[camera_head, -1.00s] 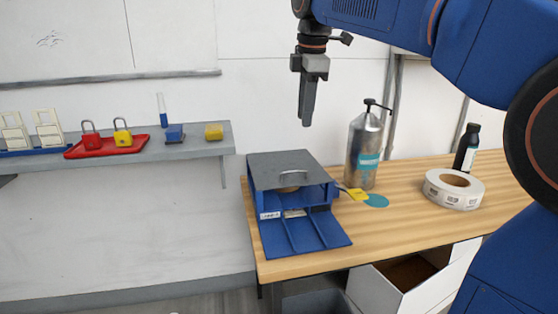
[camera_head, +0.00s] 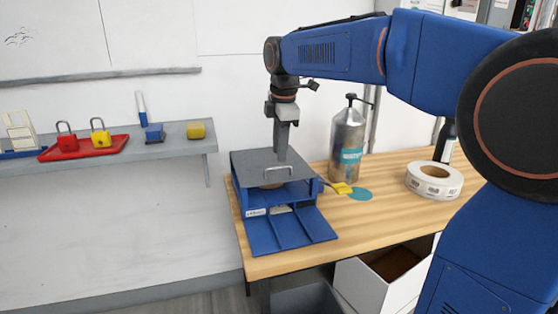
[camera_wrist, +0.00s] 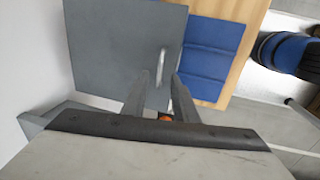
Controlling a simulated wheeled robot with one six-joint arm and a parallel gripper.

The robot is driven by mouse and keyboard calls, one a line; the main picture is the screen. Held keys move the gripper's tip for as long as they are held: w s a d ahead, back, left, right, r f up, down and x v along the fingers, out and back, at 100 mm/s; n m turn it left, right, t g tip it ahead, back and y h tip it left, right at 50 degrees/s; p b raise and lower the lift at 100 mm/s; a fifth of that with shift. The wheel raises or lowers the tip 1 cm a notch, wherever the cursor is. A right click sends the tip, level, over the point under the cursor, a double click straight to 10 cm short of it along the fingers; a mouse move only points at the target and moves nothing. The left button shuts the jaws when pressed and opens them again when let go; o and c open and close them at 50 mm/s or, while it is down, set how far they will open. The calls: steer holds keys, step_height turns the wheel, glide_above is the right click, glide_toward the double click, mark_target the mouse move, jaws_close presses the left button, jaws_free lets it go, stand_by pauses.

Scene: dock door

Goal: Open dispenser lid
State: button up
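The dispenser is a blue box (camera_head: 290,196) on the wooden bench, with a grey lid (camera_head: 252,165) lying closed on top. A pale bar handle (camera_head: 279,171) sits at the lid's front edge. In the wrist view the grey lid (camera_wrist: 112,45) fills the upper left, and the handle (camera_wrist: 160,66) shows just beyond my fingertips. My gripper (camera_head: 282,158) points down over the lid, close behind the handle in the head view. I cannot tell whether the fingertips touch the lid.
A label roll (camera_head: 434,181) and dark bottle (camera_head: 446,142) are farther right. A shelf (camera_head: 185,144) with padlocks is at left.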

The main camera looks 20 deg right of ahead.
glide_above(279, 178)
steer(key=shift+f, duration=2.1)
jaws_close()
